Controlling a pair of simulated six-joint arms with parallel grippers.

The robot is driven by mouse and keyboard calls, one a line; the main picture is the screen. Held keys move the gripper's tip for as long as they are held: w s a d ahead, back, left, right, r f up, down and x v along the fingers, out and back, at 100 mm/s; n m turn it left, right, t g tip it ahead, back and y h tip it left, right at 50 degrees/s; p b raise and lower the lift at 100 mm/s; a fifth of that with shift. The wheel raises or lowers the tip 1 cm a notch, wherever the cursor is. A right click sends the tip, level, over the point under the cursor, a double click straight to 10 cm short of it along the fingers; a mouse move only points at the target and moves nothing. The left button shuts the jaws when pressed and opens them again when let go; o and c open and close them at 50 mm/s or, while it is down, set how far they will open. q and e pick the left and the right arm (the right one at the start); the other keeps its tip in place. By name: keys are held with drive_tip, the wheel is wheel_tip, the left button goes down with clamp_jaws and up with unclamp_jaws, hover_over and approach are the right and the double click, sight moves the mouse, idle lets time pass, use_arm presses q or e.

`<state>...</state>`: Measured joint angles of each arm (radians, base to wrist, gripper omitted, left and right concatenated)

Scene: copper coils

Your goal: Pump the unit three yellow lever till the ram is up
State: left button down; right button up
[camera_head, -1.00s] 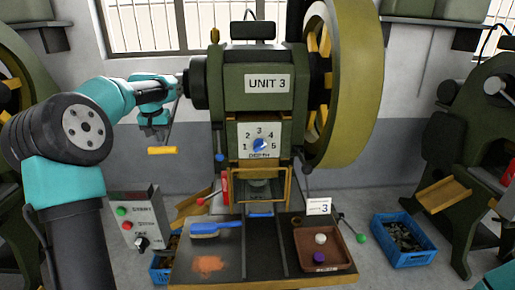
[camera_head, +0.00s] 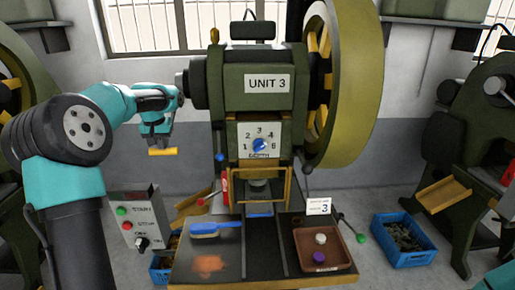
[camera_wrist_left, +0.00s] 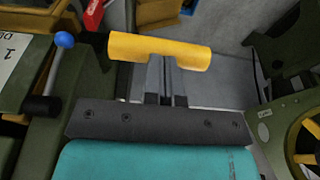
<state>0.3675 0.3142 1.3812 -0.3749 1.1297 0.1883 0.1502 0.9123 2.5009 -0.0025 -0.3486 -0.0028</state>
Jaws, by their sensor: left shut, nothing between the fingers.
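The yellow lever handle (camera_head: 162,151) hangs at the left side of the unit three press (camera_head: 254,55), above the start box. In the left wrist view the yellow handle (camera_wrist_left: 150,48) lies across the tips of my left gripper (camera_wrist_left: 168,82). The fingers are shut with nothing between them, and they reach the handle's near side; whether they touch it I cannot tell. In the head view my left gripper (camera_head: 158,138) is right above the handle. The ram area shows a grey round piece (camera_head: 257,184) inside the yellow guard. My right gripper is out of view.
The control box (camera_head: 140,219) is below my left gripper. A blue brush (camera_head: 216,229) and a brown tray (camera_head: 345,258) are on the bench.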

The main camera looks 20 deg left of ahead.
use_arm(q)
drive_tip(key=shift+f, duration=0.15)
drive_tip(key=shift+w+a+x, duration=0.1)
drive_tip(key=shift+w+x, duration=0.15)
drive_tip(key=shift+x, duration=1.15)
drive_tip(key=shift+w+a+x, duration=0.1)
drive_tip(key=shift+w+x, duration=0.1)
drive_tip(key=shift+x, duration=1.2)
drive_tip(key=w+f, duration=0.1)
drive_tip(key=w+a+f, duration=0.1)
drive_tip(key=f, duration=0.2)
drive_tip(key=shift+w+a+f, duration=0.2)
drive_tip(key=shift+w+f, duration=0.05)
drive_tip(key=shift+w, duration=0.15)
